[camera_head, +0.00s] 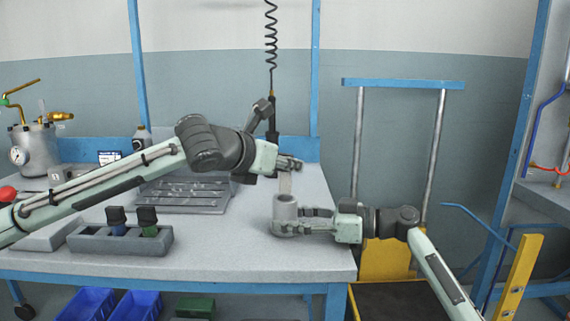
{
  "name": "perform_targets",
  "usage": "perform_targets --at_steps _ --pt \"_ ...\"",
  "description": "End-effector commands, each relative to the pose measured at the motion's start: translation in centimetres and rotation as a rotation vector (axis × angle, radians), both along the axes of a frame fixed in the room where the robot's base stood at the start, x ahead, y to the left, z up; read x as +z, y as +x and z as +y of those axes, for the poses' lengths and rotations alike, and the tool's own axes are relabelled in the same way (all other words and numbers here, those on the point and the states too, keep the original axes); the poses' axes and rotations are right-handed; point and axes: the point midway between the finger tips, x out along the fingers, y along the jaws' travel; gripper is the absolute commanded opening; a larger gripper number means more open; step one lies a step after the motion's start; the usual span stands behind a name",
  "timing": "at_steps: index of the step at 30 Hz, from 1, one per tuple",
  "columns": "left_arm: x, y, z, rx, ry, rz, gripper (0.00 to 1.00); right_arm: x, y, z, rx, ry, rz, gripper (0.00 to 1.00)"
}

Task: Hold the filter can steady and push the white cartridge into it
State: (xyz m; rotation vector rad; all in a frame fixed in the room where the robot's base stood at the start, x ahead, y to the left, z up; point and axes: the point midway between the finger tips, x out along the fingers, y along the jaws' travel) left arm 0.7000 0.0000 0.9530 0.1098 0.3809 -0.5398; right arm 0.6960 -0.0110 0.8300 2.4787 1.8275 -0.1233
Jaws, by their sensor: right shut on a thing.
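The filter can (285,222) is a grey open-topped cylinder standing upright near the front right of the bench. My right gripper (305,220) is shut on it from the right side. The white cartridge (285,183) shows as a narrow pale piece directly above the can's mouth. Its lower end meets the can's rim in the picture; I cannot tell how far it is inside. My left gripper (288,163) is at the cartridge's top end, over the can. Its fingers are small and partly hidden, so I cannot tell whether they grip the cartridge.
A grey block (120,240) with black-topped pieces stands at the front left. A grey slotted tray (185,196) lies behind it, partly under my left arm. A metal pot with a gauge (35,150) stands at far left. A blue-handled cart (402,83) stands right of the bench.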

Motion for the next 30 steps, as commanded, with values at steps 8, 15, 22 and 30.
perform_targets --at_steps 8,15,22,30 --pt "0.0 0.0 0.0 0.0 0.0 0.0 0.0 -0.2 0.0 0.0 0.0 -0.003 0.002 0.29" --pt "-0.3 0.0 0.0 0.0 0.001 0.001 0.0 -0.2 0.0 0.0 0.0 -0.004 0.002 0.29" --pt "-0.9 0.0 0.0 0.0 0.0 0.001 0.0 -0.2 0.0 0.0 0.0 -0.004 0.002 0.29" --pt "-1.6 0.0 0.0 0.0 0.001 0.001 0.0 -0.2 0.0 0.0 0.0 -0.003 0.002 0.29"
